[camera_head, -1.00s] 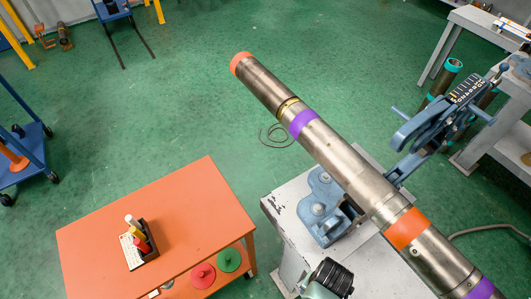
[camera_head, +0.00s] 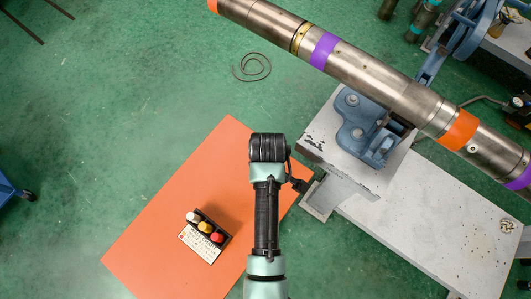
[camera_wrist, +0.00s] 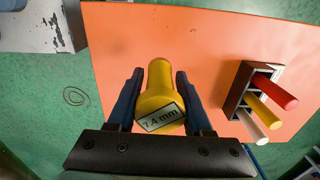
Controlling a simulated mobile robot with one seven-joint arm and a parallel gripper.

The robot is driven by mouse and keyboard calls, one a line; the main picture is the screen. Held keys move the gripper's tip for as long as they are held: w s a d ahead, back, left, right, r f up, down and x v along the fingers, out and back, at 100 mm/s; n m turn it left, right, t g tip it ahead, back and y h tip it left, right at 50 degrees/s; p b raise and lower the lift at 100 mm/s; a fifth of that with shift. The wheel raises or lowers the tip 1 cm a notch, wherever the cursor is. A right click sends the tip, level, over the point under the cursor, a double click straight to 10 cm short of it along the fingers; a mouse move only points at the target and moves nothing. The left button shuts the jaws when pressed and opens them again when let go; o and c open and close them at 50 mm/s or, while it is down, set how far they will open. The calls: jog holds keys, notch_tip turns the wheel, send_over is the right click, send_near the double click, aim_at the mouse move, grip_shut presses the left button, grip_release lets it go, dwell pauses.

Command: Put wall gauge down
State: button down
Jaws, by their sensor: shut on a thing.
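The wall gauge (camera_wrist: 156,103) is a yellow, stepped cylinder with a "7.4 mm" label, large in the middle of the wrist view. My gripper (camera_wrist: 160,74) is shut on it, with one dark blue finger on each side. Beyond the gauge is the orange tabletop (camera_wrist: 205,30); whether the gauge touches it I cannot tell. In the head view my arm reaches over the right part of the orange table (camera_head: 150,250) and hides the gauge.
A dark rack (camera_head: 215,228) on the table holds white, yellow and red pegs and a printed card. A banded steel pipe (camera_head: 385,80) crosses above a blue vise (camera_head: 365,130) on a grey bench (camera_head: 450,225). The tabletop around the rack is bare.

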jog(key=n, duration=0.2)
jog(key=r+n, duration=0.1)
jog(key=r+n+b, duration=0.1)
jog(key=n, duration=0.1)
jog(key=shift+w+d+n, duration=0.1)
jog(key=shift+w+n, duration=0.2)
jog(key=n, duration=0.1)
jog(key=r+n, duration=0.1)
jog(key=n, duration=0.3)
jog(key=shift+r+b, duration=0.3)
jog(key=shift+r, duration=0.1)
notch_tip(320, 180, down, 10)
jog(key=shift+r, duration=0.15)
jog(key=shift+c, duration=1.5)
grip_release()
